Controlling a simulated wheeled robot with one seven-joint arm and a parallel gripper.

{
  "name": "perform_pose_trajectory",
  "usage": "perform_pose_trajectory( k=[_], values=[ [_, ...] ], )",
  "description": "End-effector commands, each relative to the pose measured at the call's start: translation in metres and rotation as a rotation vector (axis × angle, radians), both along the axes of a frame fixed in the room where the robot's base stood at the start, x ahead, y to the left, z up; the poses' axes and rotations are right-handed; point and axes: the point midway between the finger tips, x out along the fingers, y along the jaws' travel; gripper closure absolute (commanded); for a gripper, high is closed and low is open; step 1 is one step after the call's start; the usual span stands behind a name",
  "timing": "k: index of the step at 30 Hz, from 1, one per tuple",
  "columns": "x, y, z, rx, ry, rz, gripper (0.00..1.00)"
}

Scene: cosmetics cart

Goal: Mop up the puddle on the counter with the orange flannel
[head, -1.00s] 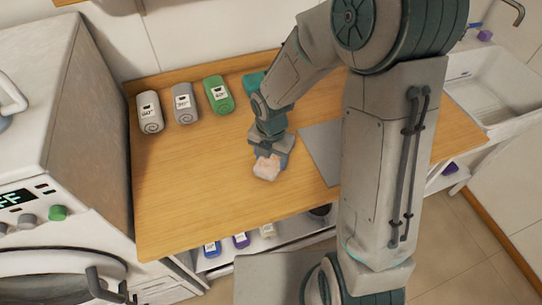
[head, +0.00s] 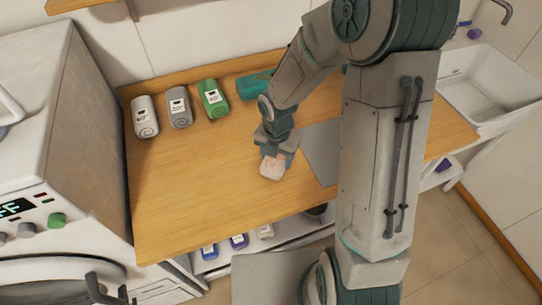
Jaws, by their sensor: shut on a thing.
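A small crumpled pale peach cloth (head: 272,168), seemingly the flannel, is under my gripper (head: 275,155) on the wooden counter (head: 185,195). My gripper points down and is shut on the cloth, just left of a flat grey panel (head: 322,150). The cloth appears to touch the counter, and its top is partly hidden by the jaws. I cannot make out a puddle; it may be hidden under the cloth or behind my arm.
A teal item (head: 254,84) lies behind my gripper. A washing machine (head: 60,150) borders the counter's left; a sink (head: 485,85) is at right.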

Motion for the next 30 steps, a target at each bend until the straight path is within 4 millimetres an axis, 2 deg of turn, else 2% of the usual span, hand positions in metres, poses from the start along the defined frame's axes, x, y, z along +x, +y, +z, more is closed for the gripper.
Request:
perform_pose_trajectory(
  k=[12,17,20,30],
  values=[
    [0.007,-0.024,0.0,0.0,0.001,-0.002,0.62],
    [0.008,-0.029,-0.001,0.0,0.0,0.0,0.62],
    [0.008,-0.029,0.005,0.0,0.0,0.0,0.62],
    [0.008,-0.029,0.04,0.0,0.0,0.001,0.62]
  ],
)
